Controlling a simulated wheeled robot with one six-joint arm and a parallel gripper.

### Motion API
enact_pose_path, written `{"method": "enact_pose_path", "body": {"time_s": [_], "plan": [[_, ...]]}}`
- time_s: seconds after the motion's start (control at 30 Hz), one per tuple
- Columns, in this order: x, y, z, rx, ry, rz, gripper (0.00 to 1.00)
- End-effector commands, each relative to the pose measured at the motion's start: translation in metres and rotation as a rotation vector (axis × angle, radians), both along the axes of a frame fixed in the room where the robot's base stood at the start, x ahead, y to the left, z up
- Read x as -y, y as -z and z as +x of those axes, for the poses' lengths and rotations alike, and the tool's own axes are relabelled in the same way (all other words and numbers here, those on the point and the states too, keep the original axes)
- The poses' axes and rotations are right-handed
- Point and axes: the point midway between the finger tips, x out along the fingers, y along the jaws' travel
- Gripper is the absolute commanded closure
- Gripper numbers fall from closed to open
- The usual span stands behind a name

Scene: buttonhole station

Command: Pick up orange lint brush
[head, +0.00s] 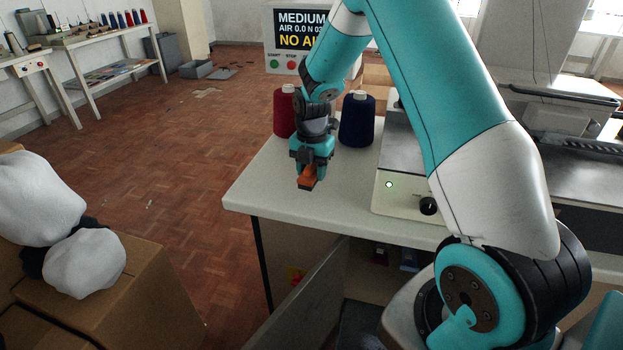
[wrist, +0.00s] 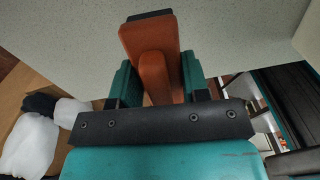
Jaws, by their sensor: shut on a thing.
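The orange lint brush (head: 308,176) is held in my gripper (head: 312,162), close to the front left part of the white table top (head: 262,188) in the head view. In the wrist view, the brush (wrist: 150,45) shows as an orange handle with a dark end, between the two teal fingers of my gripper (wrist: 158,78). The fingers are shut on it. The head view does not clearly show whether the brush touches the table top.
A red thread cone (head: 284,112) and a dark blue thread cone (head: 357,120) stand just behind my gripper. Cardboard boxes (head: 110,285) with white bundles stand at the lower left.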

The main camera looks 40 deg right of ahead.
Motion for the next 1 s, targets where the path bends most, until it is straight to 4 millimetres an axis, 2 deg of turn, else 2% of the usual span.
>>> {"method": "enact_pose_path", "body": {"time_s": [0.3,0.5,0.7,1.0], "plan": [[0.000,-0.096,0.001,0.008,0.000,-0.002,0.83],[0.000,-0.141,0.001,0.005,0.000,-0.001,0.83],[0.000,-0.162,0.001,0.003,0.000,-0.001,0.83],[0.000,-0.166,0.000,0.000,0.000,0.000,0.83]]}}
